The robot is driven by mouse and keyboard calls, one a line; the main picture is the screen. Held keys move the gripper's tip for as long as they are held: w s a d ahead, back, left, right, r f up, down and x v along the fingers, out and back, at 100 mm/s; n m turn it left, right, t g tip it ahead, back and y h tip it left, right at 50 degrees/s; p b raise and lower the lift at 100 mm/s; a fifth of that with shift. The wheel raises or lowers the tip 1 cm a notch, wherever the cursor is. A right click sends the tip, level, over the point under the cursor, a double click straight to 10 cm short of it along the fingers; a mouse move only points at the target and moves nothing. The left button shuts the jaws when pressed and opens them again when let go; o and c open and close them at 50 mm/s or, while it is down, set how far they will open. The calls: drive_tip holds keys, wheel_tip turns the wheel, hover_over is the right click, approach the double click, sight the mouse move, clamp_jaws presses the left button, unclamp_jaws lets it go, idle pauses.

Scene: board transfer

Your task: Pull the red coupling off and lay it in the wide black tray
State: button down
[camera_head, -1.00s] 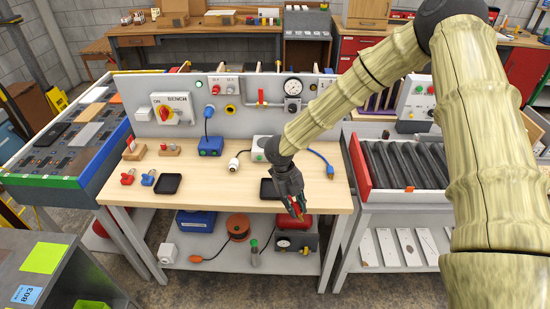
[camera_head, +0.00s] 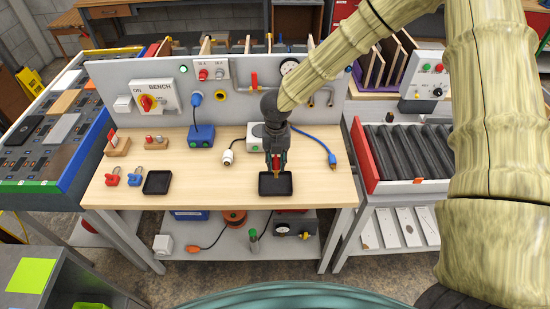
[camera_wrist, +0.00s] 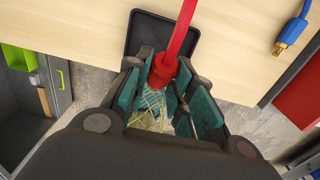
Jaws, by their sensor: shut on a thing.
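My gripper (camera_head: 275,177) points down over the black tray (camera_head: 262,192) on the right of the bench top. In the wrist view my gripper (camera_wrist: 170,88) is shut on the red coupling (camera_wrist: 162,73), and a straight red length runs up from it past the picture's top edge. The fingers hide part of the coupling. In the head view only a little red shows between the fingers. The tray also shows in the wrist view (camera_wrist: 140,32), behind the red part. I cannot tell whether the coupling touches the tray. A narrower black tray (camera_head: 157,183) lies further left.
A red piece (camera_head: 113,177) and a blue piece (camera_head: 134,175) lie at the bench's left. A white plug (camera_head: 228,156), a blue box (camera_head: 200,137) and a blue cable (camera_head: 318,144) lie behind the trays. The upright panel (camera_head: 225,118) closes the back. The bench between the trays is clear.

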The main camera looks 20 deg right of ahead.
drive_tip(key=shift+s+r, duration=0.2)
drive_tip(key=shift+w+f, duration=0.7)
drive_tip(key=shift+w, duration=0.1)
drive_tip(key=shift+f, duration=0.2)
drive_tip(key=shift+s+f+b, duration=0.3)
drive_tip(key=shift+s+f, duration=0.05)
drive_tip(key=shift+s, duration=0.05)
drive_tip(key=shift+f, duration=0.3)
drive_tip(key=shift+w+f+b, duration=0.2)
drive_tip(key=shift+f+b, duration=0.3)
drive_tip(key=shift+f, duration=0.35)
drive_tip(key=shift+s+f+b, duration=0.1)
drive_tip(key=shift+f+b, duration=0.4)
drive_tip(key=shift+f, duration=0.3)
drive_tip(key=shift+f+b, duration=0.3)
drive_tip(key=shift+f, duration=0.45)
